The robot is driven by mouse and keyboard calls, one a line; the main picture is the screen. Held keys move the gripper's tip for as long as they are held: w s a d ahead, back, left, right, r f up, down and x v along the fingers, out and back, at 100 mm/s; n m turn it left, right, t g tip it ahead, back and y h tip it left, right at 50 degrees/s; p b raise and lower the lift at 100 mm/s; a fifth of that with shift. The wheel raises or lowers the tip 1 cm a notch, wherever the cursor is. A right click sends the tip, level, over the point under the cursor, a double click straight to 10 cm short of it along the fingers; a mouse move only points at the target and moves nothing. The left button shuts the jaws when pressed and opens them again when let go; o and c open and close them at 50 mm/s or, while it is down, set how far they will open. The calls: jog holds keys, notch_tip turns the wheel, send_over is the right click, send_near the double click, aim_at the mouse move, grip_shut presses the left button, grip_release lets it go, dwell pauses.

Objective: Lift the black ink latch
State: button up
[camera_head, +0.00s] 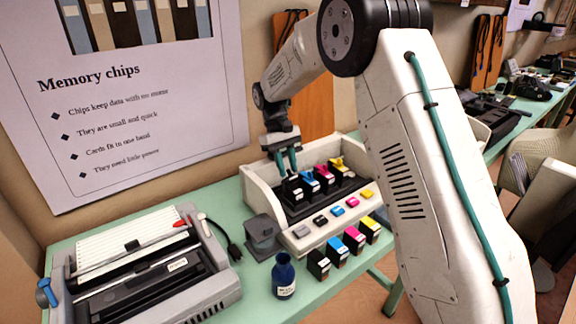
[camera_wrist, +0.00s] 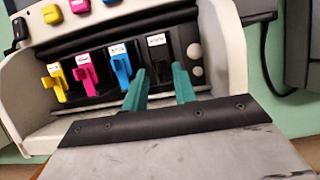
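The black ink cartridge (camera_wrist: 157,42), with a white label on top, sits in the end slot of the white printer, beside the cyan one. Its black latch (camera_wrist: 157,68) sticks out at the front, dark and hard to separate from the dark slot. My gripper (camera_wrist: 160,72) has two teal fingers standing apart, one on each side of this latch in the picture. Contact with the latch cannot be told. In the head view my gripper (camera_head: 287,165) points down above the black cartridge (camera_head: 293,188), and its fingers partly hide that slot.
Cyan (camera_wrist: 120,62), magenta (camera_wrist: 86,72) and yellow (camera_wrist: 54,82) latches stand in the neighbouring slots. The printer's white side wall (camera_wrist: 232,60) is close on the right. Loose cartridges (camera_head: 338,250) and an ink bottle (camera_head: 284,278) stand in front; a binding machine (camera_head: 150,270) is at left.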

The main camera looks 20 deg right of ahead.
jog(key=v, duration=0.7)
jog(key=shift+r, duration=0.35)
jog(key=shift+w+a, duration=0.1)
jog(key=shift+w, duration=0.05)
